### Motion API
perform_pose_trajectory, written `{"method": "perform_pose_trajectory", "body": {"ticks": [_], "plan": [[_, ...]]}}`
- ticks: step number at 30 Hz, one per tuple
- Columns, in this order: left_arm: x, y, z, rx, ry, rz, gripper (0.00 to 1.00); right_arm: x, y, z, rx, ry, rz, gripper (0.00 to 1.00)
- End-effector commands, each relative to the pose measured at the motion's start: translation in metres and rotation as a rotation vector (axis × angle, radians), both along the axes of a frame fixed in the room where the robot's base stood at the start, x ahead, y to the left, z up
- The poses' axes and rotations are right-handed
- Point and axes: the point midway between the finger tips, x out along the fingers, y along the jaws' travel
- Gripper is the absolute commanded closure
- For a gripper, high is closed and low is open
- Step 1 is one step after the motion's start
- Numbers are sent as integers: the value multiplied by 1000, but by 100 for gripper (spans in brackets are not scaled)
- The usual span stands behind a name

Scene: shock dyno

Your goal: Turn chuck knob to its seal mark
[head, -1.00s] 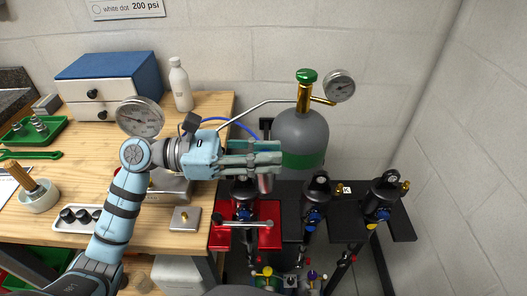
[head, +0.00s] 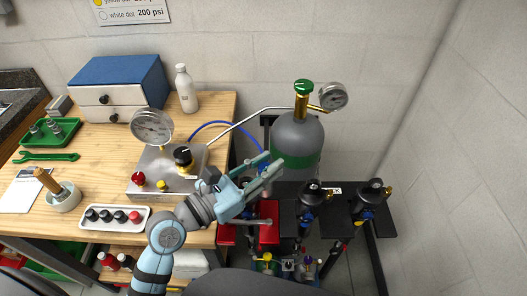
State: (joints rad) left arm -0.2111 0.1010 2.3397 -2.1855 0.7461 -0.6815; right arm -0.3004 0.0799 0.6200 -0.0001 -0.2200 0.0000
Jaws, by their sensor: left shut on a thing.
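My left gripper (head: 272,173) reaches right, past the table's right edge, in front of the grey gas cylinder. Its fingers are shut on a small piece, apparently the chuck, mostly hidden between and behind them. The blue hose (head: 213,124) arcs from the metal control box (head: 150,160) toward the fingers. A little pinkish metal shows just below the fingers. The chuck knob's mark and angle cannot be made out. The shock absorbers (head: 312,192) with black tops stand right of the gripper; one below it is largely covered. My right gripper is not in view.
The grey cylinder (head: 297,135) with green valve and gauge stands close behind the fingers. A red clamp block (head: 268,222) lies below them. The box bears a gauge (head: 151,127) and black knob (head: 183,157). A dark shelf (head: 397,222) extends right.

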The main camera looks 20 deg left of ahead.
Motion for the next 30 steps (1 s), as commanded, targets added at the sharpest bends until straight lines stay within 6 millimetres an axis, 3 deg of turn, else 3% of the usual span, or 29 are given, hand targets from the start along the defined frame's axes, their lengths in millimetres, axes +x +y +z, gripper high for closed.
{"method": "perform_pose_trajectory", "body": {"ticks": [1,9,26,27,30], "plan": [[0,-1,5,-5,4,29,100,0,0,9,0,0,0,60],[0,0,2,-4,1,146,100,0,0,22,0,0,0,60],[1,0,0,-4,0,179,100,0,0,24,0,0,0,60],[0,0,0,-4,0,179,72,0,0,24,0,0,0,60],[0,0,0,-4,0,179,56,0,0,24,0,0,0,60]]}}
